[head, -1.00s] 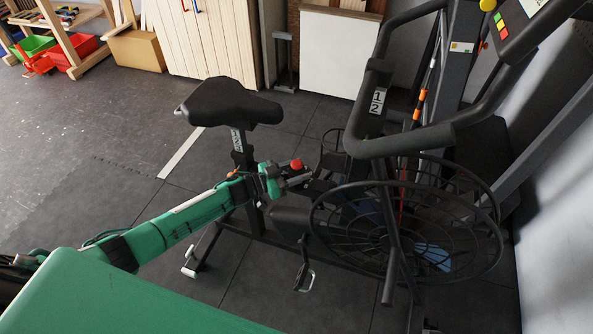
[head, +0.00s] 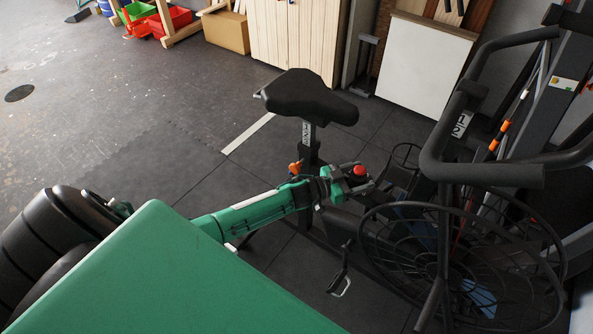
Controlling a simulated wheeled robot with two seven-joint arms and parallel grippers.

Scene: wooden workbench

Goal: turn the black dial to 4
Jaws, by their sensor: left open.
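I cannot make out the black dial in the head view. An exercise bike with a black saddle (head: 308,97) and a large wire-caged wheel (head: 462,255) stands on the dark floor. My green left arm reaches toward the bike's middle, and my left gripper (head: 370,186) is open just right of and below the seat post. A red round cap (head: 359,171) shows at the gripper's end; I cannot tell whether it belongs to the gripper or the bike. Whether the fingers touch the bike is unclear. My right gripper is not in view.
The bike's black handlebar (head: 500,170) rises to the right of my gripper. A pedal (head: 340,285) hangs below it. A white panel (head: 428,66) and a wooden cabinet (head: 293,35) stand behind. The floor at left is mostly clear.

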